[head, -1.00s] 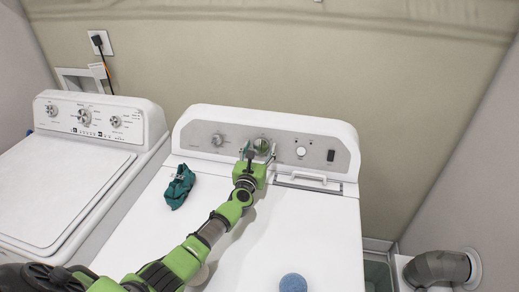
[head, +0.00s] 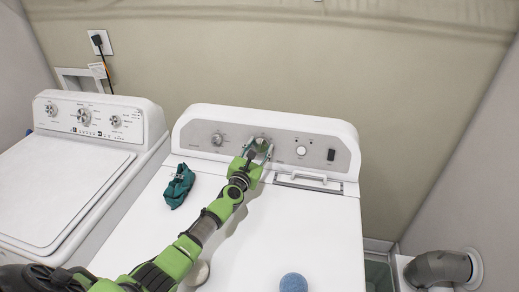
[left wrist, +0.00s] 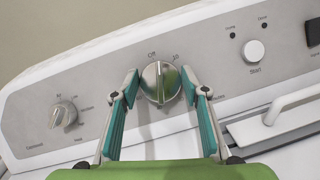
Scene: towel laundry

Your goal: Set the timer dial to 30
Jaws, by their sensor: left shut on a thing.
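The timer dial (left wrist: 160,82) is a round silver knob with a raised ridge, on the grey control panel of the right-hand machine. In the left wrist view its ridge stands nearly upright, with "Off" printed above it and a small number to the upper right that I cannot read surely. My left gripper (left wrist: 160,90) has one teal-padded finger on each side of the dial and is shut on it. In the head view the left gripper (head: 259,149) covers most of the dial. My right gripper is not in view.
The panel also has another knob (head: 217,139), a round start button (head: 301,151) and a dark switch (head: 331,155). A teal cloth (head: 180,186) and a blue ball (head: 293,283) lie on the machine's white top. A second white machine (head: 75,185) stands at left.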

